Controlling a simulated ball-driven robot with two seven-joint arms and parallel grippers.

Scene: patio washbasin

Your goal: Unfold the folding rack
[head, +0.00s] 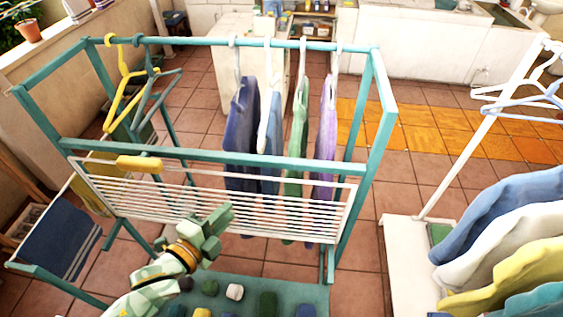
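The folding rack is a white slatted panel (235,210) on the front of a teal frame (230,162). It hangs tilted below the frame's front bar. A yellow handle-like piece (139,164) sits at its upper left edge. My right gripper is not in view.
Several garments (240,125) hang from the frame's top bar behind the panel. A yellow hanger (124,85) hangs at left. A teal mat (280,292) with small blocks lies below. A white stand (405,265) with coloured garments (510,225) is at right. Tiled floor between is clear.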

